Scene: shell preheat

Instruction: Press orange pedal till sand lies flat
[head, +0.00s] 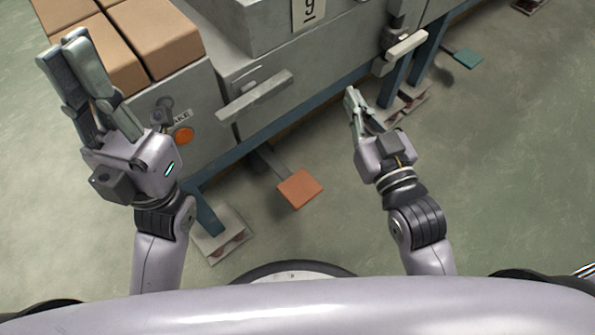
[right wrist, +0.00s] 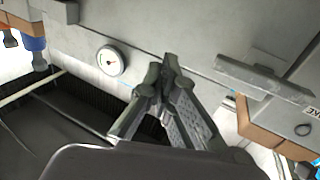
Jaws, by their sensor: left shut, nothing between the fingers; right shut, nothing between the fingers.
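The orange pedal (head: 300,188) is a flat square plate on a grey arm that comes out low from under the grey machine (head: 250,62). Nothing touches the pedal. My left gripper (head: 60,48) is shut and empty beside the brown boxes, up and left of the pedal. My right gripper (head: 351,93) is shut and empty, up and right of the pedal in the head view. Its closed fingertips also show in the right wrist view (right wrist: 167,68), in front of a grey panel. No sand is visible in either view.
Brown boxes (head: 165,38) sit on the machine's left part, above a round orange button (head: 185,136). A grey handle bar (head: 255,95) sticks out above the pedal. A teal pedal (head: 467,58) lies further right. A dial gauge (right wrist: 111,60) is on the panel. Open floor surrounds the orange pedal's front.

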